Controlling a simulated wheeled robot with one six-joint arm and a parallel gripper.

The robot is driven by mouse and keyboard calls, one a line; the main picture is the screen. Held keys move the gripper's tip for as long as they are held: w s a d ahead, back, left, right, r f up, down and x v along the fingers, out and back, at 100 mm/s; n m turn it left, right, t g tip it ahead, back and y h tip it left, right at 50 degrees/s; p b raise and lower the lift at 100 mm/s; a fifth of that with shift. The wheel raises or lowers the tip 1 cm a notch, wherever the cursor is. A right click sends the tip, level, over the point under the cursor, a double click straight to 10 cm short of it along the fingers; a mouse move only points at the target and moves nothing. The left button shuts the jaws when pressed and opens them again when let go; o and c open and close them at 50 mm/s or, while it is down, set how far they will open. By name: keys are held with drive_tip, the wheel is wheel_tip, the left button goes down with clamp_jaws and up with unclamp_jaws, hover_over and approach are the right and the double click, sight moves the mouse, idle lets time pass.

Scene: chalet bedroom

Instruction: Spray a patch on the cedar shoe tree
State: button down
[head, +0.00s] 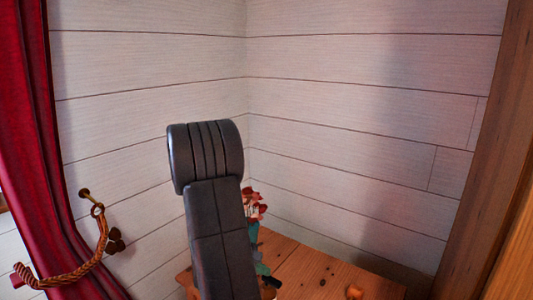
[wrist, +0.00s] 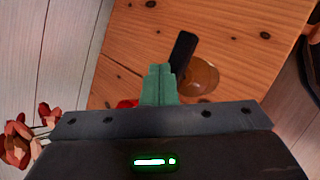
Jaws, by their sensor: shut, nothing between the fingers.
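In the wrist view, my gripper (wrist: 158,85) has its green fingers together and empty, above the wooden tabletop (wrist: 228,20). Just beyond the fingertips is a long black piece (wrist: 184,48). Beside it is a round, amber-brown thing (wrist: 203,78), partly hidden by the green fingers; together they may be a spray bottle seen from above. A small orange thing (wrist: 314,33) is cut off at the right edge. A small orange-brown thing (head: 354,292) shows at the bottom of the head view. I cannot tell whether either is the cedar shoe tree.
Red and pale flowers (wrist: 18,140) are at the left in the wrist view, close to my gripper's housing; they also show behind my arm in the head view (head: 254,205). Plank walls (head: 350,110) close the corner behind the table. A red curtain (head: 30,130) hangs left.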

sight(263, 277)
drive_tip(key=shift+r, duration=0.65)
drive_tip(key=shift+p, duration=0.35)
wheel_tip(263, 277, up, 6)
drive_tip(key=p, duration=0.4)
drive_tip(key=shift+f, duration=0.1)
drive_tip(key=shift+f+b, duration=2.2)
drive_tip(key=shift+f, duration=0.95)
drive_tip(key=shift+d+r, duration=0.1)
